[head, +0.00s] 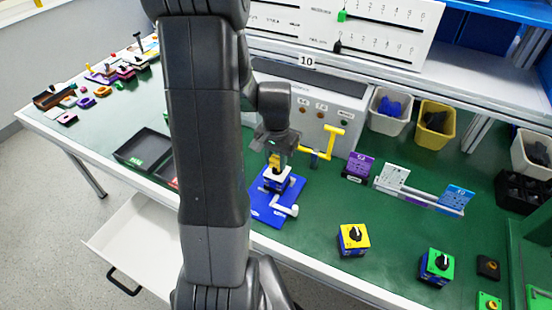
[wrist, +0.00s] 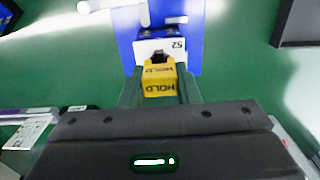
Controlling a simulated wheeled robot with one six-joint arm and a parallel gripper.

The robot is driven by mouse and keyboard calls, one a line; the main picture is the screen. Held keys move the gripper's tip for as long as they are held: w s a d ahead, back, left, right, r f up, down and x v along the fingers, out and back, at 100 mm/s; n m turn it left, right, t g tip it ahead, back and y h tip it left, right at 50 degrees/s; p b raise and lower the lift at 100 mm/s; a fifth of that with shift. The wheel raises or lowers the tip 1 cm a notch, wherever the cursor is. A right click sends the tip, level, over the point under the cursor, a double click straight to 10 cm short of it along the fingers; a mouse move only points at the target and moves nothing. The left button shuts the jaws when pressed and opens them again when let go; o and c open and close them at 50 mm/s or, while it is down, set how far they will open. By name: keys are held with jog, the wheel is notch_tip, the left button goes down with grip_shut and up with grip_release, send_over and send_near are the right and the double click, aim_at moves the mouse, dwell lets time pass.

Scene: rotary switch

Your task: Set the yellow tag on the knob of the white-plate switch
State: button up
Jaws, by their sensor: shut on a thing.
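The yellow tag (wrist: 158,80), marked HOLD, is between the fingers of my gripper (wrist: 158,88) in the wrist view. My gripper is shut on it. The white-plate switch (wrist: 182,46), numbered 52, lies just beyond the tag, and the tag overlaps its lower edge in the picture. A dark part, likely the knob (wrist: 160,57), shows at the tag's far edge. I cannot tell whether the tag touches the knob or is around it. In the head view my gripper (head: 275,156) points down over the white-plate switch (head: 277,180), with the tag (head: 274,161) partly hidden between its fingers.
A blue board (head: 262,207) with a white crank (head: 286,209) lies by the switch. A yellow lever (head: 327,145) sticks out close to the right of my gripper. A yellow-plate switch (head: 354,240) and a green-plate switch (head: 437,267) stand to the right, with green bench free between.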

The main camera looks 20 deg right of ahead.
jog(key=shift+f+b, duration=0.45)
jog(key=shift+f, duration=0.15)
jog(key=o, duration=1)
notch_tip(320, 180, up, 14)
jog(key=shift+f, duration=0.1)
notch_tip(320, 180, up, 9)
jog(key=p, duration=0.8)
send_over(276, 158)
